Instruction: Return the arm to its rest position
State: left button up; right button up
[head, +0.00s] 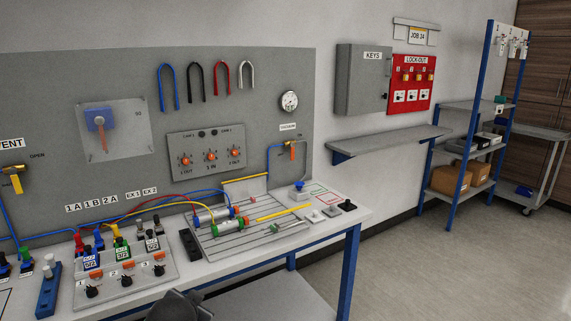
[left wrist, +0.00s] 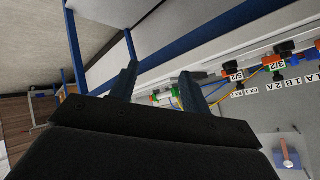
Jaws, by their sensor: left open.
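My left gripper (left wrist: 160,70) is open in the left wrist view, its two dark fingers spread apart. Nothing is held between them; the bench and its parts show in the background beyond the gap. In the head view only a dark piece of my own arm or gripper (head: 180,306) shows at the bottom edge, in front of the bench, and its fingers cannot be made out. My right gripper is in neither view.
The workbench (head: 335,225) carries a valve panel (head: 125,278), coloured hoses and cylinders on a slotted plate (head: 245,235). A grey pegboard (head: 40,90) stands behind it. A wall shelf (head: 390,140) and blue-framed rack (head: 465,155) are at right. The floor (head: 450,260) right of the bench is clear.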

pick_arm(q)
jog(key=s+d+f+n+g+h, duration=0.1)
jog(key=s+d+f+g, duration=0.1)
jog(key=s+f, duration=0.6)
jog(key=s+d+f+n+g+h+p, duration=0.1)
jog(key=s+d+f+g, duration=0.2)
jog(key=s+f, duration=0.4)
jog(key=s+d+f+g+h, duration=0.1)
jog(key=s+f, duration=0.7)
jog(key=s, duration=0.9)
jog(key=shift+s+d+f+n+g, duration=0.2)
jog(key=shift+d+f+n+g, duration=0.2)
jog(key=shift+d+g, duration=0.65)
